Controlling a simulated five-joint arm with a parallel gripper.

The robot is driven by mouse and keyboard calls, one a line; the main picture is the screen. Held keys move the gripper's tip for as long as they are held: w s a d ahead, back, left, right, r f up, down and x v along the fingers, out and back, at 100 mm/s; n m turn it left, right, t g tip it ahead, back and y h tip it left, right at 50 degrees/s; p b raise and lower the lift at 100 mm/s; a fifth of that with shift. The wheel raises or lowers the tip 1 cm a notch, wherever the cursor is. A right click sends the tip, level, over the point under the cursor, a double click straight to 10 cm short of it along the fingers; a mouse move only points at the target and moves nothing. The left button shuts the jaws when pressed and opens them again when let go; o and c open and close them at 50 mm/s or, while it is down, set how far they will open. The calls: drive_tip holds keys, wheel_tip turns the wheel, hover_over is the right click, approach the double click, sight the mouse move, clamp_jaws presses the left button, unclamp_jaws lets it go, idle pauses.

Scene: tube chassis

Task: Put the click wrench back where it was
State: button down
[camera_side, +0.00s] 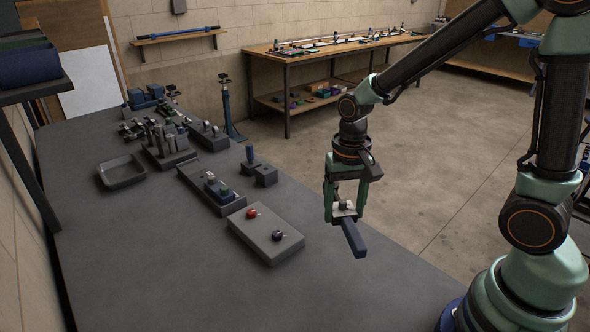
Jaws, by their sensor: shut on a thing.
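My gripper (345,212) points down and is shut on a tool with a dark blue bar-like handle (354,238), which looks like the click wrench. The tool's grey end sits between the fingers, and the handle slants down toward the front right. It is held in the air near the right edge of the grey bench (180,275), apart from the things on it. The tool's place of origin cannot be told from this view.
Grey holders with small parts (212,190) and a block with upright cylinders (168,145) stand farther back. A shallow tray (122,171) lies at the left. A blue-handled piece (250,156) stands upright near the bench edge. The front of the bench is clear.

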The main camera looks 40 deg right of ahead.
sight(345, 215)
drive_tip(key=f+m, duration=0.2)
drive_tip(key=f, duration=0.1)
drive_tip(key=shift+s+a+m, duration=0.35)
drive_tip(key=shift+s+m, duration=0.05)
drive_tip(key=shift+f, duration=3.3)
drive_tip(key=shift+f, duration=0.55)
unclamp_jaws()
wheel_tip(345, 215, up, 12)
drive_tip(key=shift+r, duration=0.2)
drive_tip(key=s+d+r+n+t, duration=0.2)
drive_tip(key=r+n+t, duration=0.3)
drive_tip(key=r+n, duration=0.4)
drive_tip(key=shift+s+d+r+t, duration=0.25)
drive_tip(key=shift+s+r, duration=0.4)
drive_tip(key=shift+r, duration=0.95)
